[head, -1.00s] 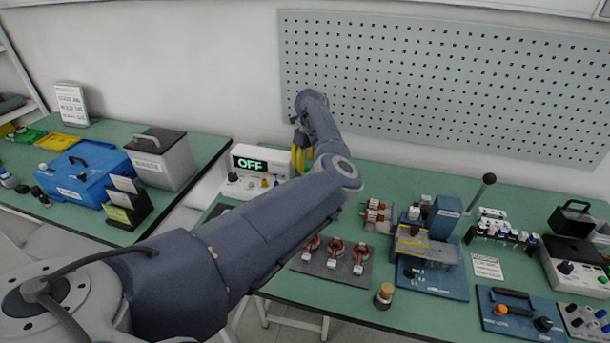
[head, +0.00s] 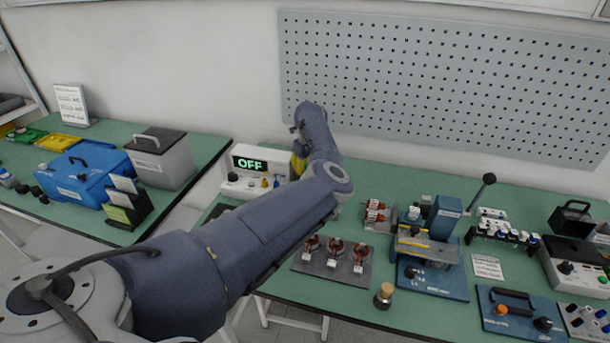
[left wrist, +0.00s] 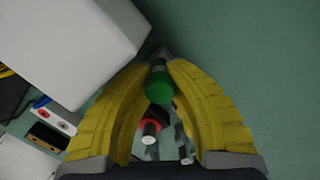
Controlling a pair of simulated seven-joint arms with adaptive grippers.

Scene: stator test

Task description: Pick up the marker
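In the left wrist view, a green-topped cylinder (left wrist: 159,86), likely a marker, stands between the yellow fingertips of my left gripper (left wrist: 160,70). The fingers are apart on either side of it; I cannot tell whether they touch it. A red-collared piece with a pale tip (left wrist: 150,125) shows closer to the palm, between the fingers. In the head view my left gripper (head: 298,164) is mostly hidden behind my own arm, beside the white box with the "OFF" display. The marker is hidden there. My right gripper is not in view.
The white display box (head: 255,163) stands beside the left gripper, and its pale side (left wrist: 85,45) fills the wrist view's upper left. Three copper-wound parts sit on a dark plate (head: 318,268). A blue press (head: 440,218) stands to the right. Green table lies bare behind them.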

